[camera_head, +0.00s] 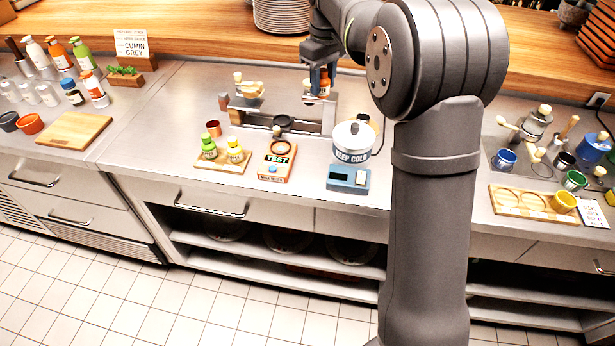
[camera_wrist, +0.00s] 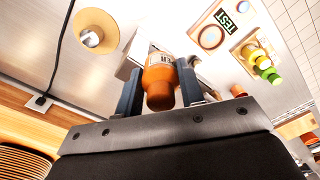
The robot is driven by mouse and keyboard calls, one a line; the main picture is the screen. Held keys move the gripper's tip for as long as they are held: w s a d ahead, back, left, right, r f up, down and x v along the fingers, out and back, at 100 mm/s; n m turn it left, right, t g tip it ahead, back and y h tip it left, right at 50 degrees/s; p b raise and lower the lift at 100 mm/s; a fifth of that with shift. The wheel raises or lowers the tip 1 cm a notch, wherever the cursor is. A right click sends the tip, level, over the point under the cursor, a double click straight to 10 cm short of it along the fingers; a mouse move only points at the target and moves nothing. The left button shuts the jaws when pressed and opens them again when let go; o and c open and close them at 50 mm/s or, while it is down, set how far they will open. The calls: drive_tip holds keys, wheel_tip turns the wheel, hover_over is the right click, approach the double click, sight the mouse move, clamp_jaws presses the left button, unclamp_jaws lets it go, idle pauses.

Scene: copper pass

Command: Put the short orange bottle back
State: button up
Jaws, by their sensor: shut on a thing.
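My gripper (camera_head: 322,84) is shut on the short orange bottle (camera_wrist: 160,82), between its two blue fingers in the wrist view. The bottle has a white label and shows as a small orange patch (camera_head: 325,88) in the head view. It is at the right end of a low metal stand (camera_head: 300,124) at the back of the counter; I cannot tell whether it touches the stand. A light wooden tray (camera_head: 208,165) stands nearer the front, with a green bottle (camera_head: 209,147) and a yellow bottle (camera_head: 234,151) on it.
An orange TEST block (camera_head: 277,162) stands right of the tray, then a white KEEP COLD pot (camera_head: 352,142) and a blue-grey box (camera_head: 348,179). A copper cup (camera_head: 213,128) is behind the tray. The counter left of the tray is clear up to a cutting board (camera_head: 72,131).

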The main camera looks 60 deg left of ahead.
drive_tip(key=s+d+f+n, duration=0.1)
drive_tip(key=d+f, duration=0.2)
drive_tip(key=d, duration=0.5)
drive_tip(key=s+d+f+n, duration=0.1)
drive_tip(key=d+f, duration=0.2)
drive_tip(key=d, duration=0.6)
drive_tip(key=s+a+f, duration=0.2)
drive_tip(key=a, duration=0.1)
drive_tip(key=s+a+f, duration=0.2)
drive_tip(key=s+a, duration=0.1)
drive_tip(key=s+a+f, duration=0.2)
drive_tip(key=f, duration=0.1)
drive_tip(key=shift+s+a, duration=0.3)
drive_tip(key=shift+a, duration=0.1)
drive_tip(key=shift+f, duration=1.95)
drive_tip(key=shift+f, duration=0.2)
drive_tip(key=o, duration=0.8)
drive_tip(key=shift+o, duration=0.2)
drive_tip(key=shift+r, duration=0.1)
